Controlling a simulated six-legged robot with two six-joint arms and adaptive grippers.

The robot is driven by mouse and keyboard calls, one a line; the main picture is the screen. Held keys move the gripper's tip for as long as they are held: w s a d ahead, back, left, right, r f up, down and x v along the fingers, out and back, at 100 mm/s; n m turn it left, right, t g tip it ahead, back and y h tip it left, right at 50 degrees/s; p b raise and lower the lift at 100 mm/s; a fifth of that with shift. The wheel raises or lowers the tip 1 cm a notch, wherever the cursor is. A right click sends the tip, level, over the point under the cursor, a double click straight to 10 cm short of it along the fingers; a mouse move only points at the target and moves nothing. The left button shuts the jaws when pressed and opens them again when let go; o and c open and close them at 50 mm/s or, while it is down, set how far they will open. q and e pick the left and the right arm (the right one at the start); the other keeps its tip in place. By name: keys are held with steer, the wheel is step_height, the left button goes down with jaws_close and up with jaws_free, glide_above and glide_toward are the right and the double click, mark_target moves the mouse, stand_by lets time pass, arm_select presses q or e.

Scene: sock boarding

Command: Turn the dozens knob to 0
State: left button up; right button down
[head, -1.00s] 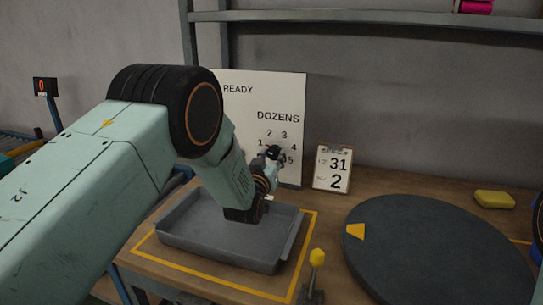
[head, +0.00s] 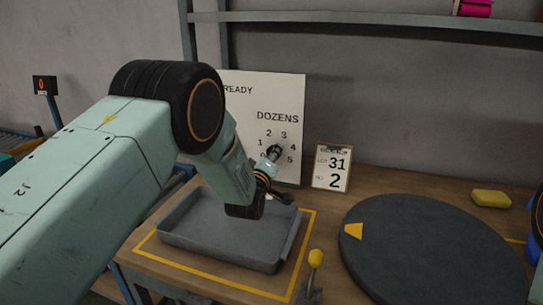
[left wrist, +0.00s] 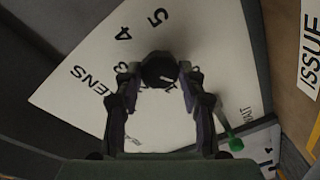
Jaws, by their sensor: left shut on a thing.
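The dozens knob (head: 274,152) is a small black knob on the white panel (head: 290,95), under the word DOZENS and ringed by numbers. I cannot make out which number it points at. My left gripper (head: 270,162) reaches the panel from the front and is shut on the knob. In the left wrist view the black knob (left wrist: 158,68) sits between the two fingertips of the left gripper (left wrist: 157,74), with the numbers 3, 4 and 5 above and left of it. The 0 is partly hidden in the head view. My right gripper is not in view.
A grey tray (head: 185,238) lies under my left forearm. A clipboard card (head: 331,168) reading 31 and 2 stands right of the panel. A yellow-knobbed lever (head: 316,258), a dark round turntable (head: 430,250) and a yellow block (head: 491,199) are further right.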

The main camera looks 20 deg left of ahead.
arm_select(q)
steer(key=shift+r+n, duration=0.15)
steer(key=shift+n, duration=0.55)
steer(key=o, duration=1.1)
steer(key=shift+o, duration=0.2)
steer(key=s, duration=1.2)
steer(key=shift+d, duration=0.2)
